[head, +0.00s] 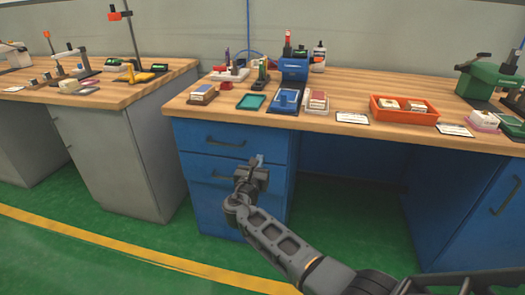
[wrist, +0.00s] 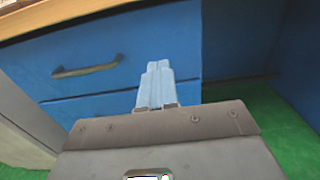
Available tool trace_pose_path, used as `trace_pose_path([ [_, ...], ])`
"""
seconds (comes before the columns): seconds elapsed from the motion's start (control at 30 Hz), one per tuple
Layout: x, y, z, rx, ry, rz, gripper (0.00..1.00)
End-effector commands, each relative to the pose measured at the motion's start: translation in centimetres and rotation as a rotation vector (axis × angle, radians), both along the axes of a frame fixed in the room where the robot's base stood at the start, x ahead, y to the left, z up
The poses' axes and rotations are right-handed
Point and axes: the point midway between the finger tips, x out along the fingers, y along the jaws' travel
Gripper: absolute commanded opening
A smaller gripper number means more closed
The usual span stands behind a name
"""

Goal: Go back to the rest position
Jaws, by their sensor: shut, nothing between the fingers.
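My gripper (head: 260,162) is in front of the blue drawer cabinet (head: 207,137), below the front edge of the wooden bench top. Its fingers are together with nothing between them. The wrist view shows the closed light-blue fingertips (wrist: 156,82) in front of the drawer fronts, to the right of a drawer handle (wrist: 88,67). I cannot tell the exact gap between the fingertips and the cabinet.
The bench top (head: 400,85) above holds an orange-red tray (head: 404,117), a blue holder (head: 294,70), a green dish (head: 250,102) and small boxes. A grey cabinet (head: 110,160) stands to the left. Green floor (head: 130,240) with a yellow line lies open at front left.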

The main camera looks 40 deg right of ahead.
Motion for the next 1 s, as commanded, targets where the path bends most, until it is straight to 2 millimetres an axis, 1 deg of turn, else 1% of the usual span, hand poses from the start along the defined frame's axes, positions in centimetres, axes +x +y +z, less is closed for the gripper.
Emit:
trace_pose_path([
  [0.03,-0.6,0.8,0.1,0.001,0.001,0.001,0.0],
  [0.1,-1.0,1.5,0.1,0.0,0.0,0.002,0.0],
  [0.2,-1.5,2.1,0.1,0.0,0.0,0.001,0.0],
  [0.5,-1.8,2.5,-0.1,0.002,0.0,0.001,0.0],
  [0.57,-2.1,2.9,-0.5,0.02,-0.003,0.007,0.0],
  [0.63,-2.8,3.7,-1.5,0.069,-0.015,0.024,0.0],
  [0.67,-3.4,4.3,-2.3,0.103,-0.022,0.034,0.0],
  [0.77,-5.9,6.9,-5.1,0.261,-0.063,0.076,0.0],
  [0.8,-7.2,8.2,-6.4,0.34,-0.085,0.092,0.0],
  [0.87,-9.3,10.1,-8.1,0.463,-0.122,0.113,0.0],
  [0.9,-10.7,11.4,-9.1,0.546,-0.148,0.124,0.0],
  [0.97,-13.0,13.2,-10.3,0.666,-0.188,0.135,0.0],
  [1.0,-14.5,14.4,-11.0,0.747,-0.215,0.14,0.0],
])
